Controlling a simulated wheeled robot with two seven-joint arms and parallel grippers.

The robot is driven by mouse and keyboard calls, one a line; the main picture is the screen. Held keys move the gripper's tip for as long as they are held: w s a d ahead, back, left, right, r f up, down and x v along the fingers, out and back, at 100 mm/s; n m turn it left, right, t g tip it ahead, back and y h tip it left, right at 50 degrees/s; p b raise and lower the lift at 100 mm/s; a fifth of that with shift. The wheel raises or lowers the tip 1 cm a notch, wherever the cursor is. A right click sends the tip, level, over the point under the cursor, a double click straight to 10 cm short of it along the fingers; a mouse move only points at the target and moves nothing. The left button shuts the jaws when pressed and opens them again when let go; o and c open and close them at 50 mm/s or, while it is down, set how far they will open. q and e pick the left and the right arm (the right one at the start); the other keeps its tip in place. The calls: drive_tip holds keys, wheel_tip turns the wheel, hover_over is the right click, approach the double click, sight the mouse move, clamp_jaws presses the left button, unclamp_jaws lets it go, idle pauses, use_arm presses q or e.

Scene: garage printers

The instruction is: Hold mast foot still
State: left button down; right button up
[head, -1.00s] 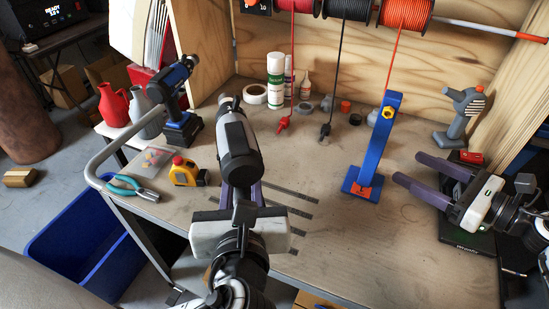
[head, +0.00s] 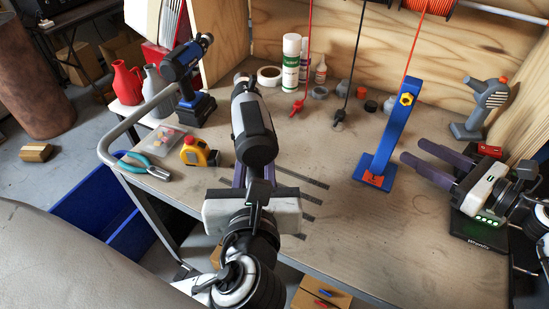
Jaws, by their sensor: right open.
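A blue mast (head: 393,125) stands on the bench with its flat foot (head: 361,170), which carries an orange patch, on the bench top. It leans to the right in the picture; I cannot tell if this is only perspective. A yellow nut-like part sits near its top, and an orange line runs up from there. My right gripper (head: 413,150) is open and empty to the right of the mast, its two purple fingers pointing towards it, apart from it. My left gripper (head: 253,172) has its fingers around a grey and black cylindrical tool (head: 251,130), left of the mast.
A grey tool (head: 482,105) and a red block (head: 489,150) stand behind that gripper. A tape measure (head: 197,153), pliers (head: 145,166) and a drill (head: 188,80) are on the left. Bench in front of the mast is clear.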

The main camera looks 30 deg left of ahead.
use_arm(q)
drive_tip(key=shift+r, duration=0.2)
use_arm(e)
drive_tip(key=x, duration=0.6)
drive_tip(key=shift+a, duration=0.25)
drive_tip(key=shift+w, duration=0.1)
clamp_jaws()
drive_tip(key=shift+f, duration=0.2)
idle(0.6)
